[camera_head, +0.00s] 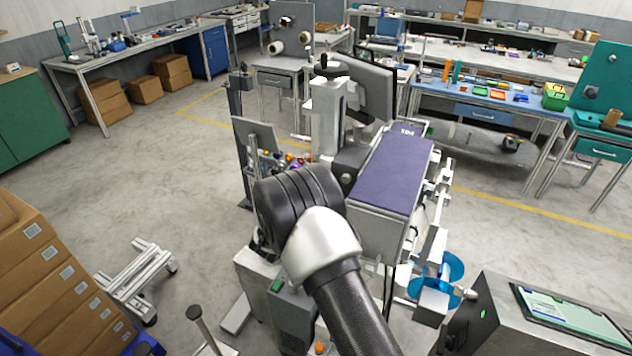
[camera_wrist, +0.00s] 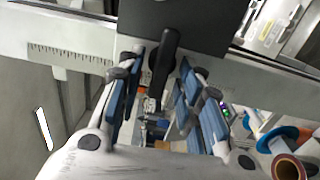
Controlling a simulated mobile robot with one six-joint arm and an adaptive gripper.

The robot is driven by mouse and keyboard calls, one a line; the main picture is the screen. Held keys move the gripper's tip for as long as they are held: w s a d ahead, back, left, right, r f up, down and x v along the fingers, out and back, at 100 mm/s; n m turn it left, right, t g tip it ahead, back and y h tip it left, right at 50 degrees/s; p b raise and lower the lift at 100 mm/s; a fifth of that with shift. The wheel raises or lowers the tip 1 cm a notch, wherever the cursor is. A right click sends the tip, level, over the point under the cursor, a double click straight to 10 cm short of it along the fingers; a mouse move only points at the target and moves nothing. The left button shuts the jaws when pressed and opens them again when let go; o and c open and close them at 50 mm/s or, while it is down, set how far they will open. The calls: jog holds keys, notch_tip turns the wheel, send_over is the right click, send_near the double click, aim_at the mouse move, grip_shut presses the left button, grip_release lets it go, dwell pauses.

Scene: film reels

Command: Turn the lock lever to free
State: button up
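In the wrist view, a black elongated handle (camera_wrist: 164,62), which looks like the lock lever, hangs below a dark block on a pale metal rail. Its lower end lies between the two blue-padded fingers of my gripper (camera_wrist: 161,68). The fingers are spread apart, with visible gaps on both sides of the handle. I cannot tell how deep the handle sits between the pads or whether anything touches. In the head view my own arm hides the gripper and the lever.
A machine with a purple-topped housing (camera_head: 393,168) stands right of my arm. A pale rail with a ruler scale (camera_wrist: 70,54) crosses the wrist view. A blue reel (camera_head: 447,267) and a console with a screen (camera_head: 568,312) are at lower right. Stacked boxes (camera_head: 50,285) stand at left.

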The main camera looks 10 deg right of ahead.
jog(key=v, duration=1.2)
jog(key=w+a+r+m+y+b, duration=0.2)
jog(key=w+r+m+y+b, duration=0.15)
jog(key=r+y, duration=0.3)
jog(key=s+r+m+g+y+b, duration=0.1)
jog(key=s+r+g+y+b, duration=0.15)
jog(key=s, duration=0.25)
jog(key=s+r+m+g+y+b, duration=0.1)
jog(key=s+y+b, duration=0.15)
jog(key=s, duration=0.35)
jog(key=s+d+f+m+g+b, duration=0.1)
jog(key=s+d+f+g, duration=0.1)
jog(key=s, duration=0.8)
jog(key=s+d+f+m+g+b, duration=0.2)
jog(key=s+d+f, duration=0.1)
jog(key=s, duration=0.7)
jog(key=s+d+f+m+g+b, duration=0.1)
jog(key=s+d, duration=0.4)
jog(key=s, duration=0.5)
jog(key=shift+s+f+m+g+h, duration=0.3)
jog(key=shift+f+m+g+h, duration=0.15)
jog(key=shift+f+m+g, duration=0.35)
